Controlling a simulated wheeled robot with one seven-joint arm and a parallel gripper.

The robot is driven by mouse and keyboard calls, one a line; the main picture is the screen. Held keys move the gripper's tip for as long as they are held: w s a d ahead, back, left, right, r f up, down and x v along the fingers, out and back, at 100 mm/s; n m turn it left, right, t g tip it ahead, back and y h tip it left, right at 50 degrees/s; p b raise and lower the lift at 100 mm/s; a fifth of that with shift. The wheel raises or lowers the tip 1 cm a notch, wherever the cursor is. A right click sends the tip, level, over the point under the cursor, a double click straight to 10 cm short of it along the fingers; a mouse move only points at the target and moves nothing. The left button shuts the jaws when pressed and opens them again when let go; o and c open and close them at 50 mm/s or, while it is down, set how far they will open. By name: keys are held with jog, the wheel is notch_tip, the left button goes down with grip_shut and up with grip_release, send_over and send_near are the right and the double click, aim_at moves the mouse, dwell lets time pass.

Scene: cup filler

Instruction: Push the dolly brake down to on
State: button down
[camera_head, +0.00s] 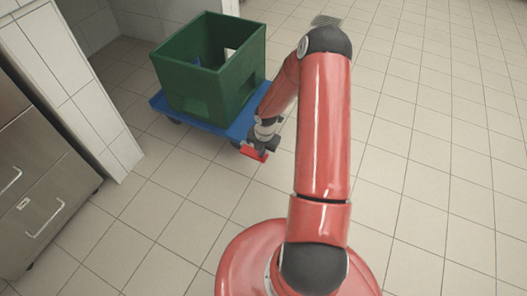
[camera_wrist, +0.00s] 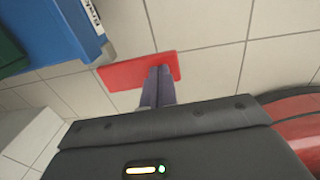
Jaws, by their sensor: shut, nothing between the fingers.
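The blue dolly (camera_head: 237,132) stands on the tiled floor with a green crate (camera_head: 208,75) on it. A flat red plate, which looks like the brake pedal (camera_head: 251,153), sticks out at the dolly's near right corner. In the wrist view the red pedal (camera_wrist: 125,72) lies beyond my fingers, and the blue dolly edge (camera_wrist: 45,30) is at the upper left. My gripper (camera_wrist: 160,72) is shut and empty, its fingertips overlapping the pedal's right part. I cannot tell if they touch it. The gripper (camera_head: 268,146) is partly hidden beside the pedal in the head view.
A tiled wall end (camera_head: 75,85) and a steel drawer cabinet (camera_head: 40,190) stand at the left. The floor (camera_head: 440,150) to the right is clear.

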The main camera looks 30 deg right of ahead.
jog(key=shift+s+f, duration=0.1)
jog(key=shift+f, duration=0.5)
jog(key=shift+s+d+f, duration=0.1)
jog(key=shift+d+f, duration=0.05)
jog(key=shift+f, duration=0.5)
jog(key=shift+s+f, duration=0.1)
jog(key=shift+f, duration=0.1)
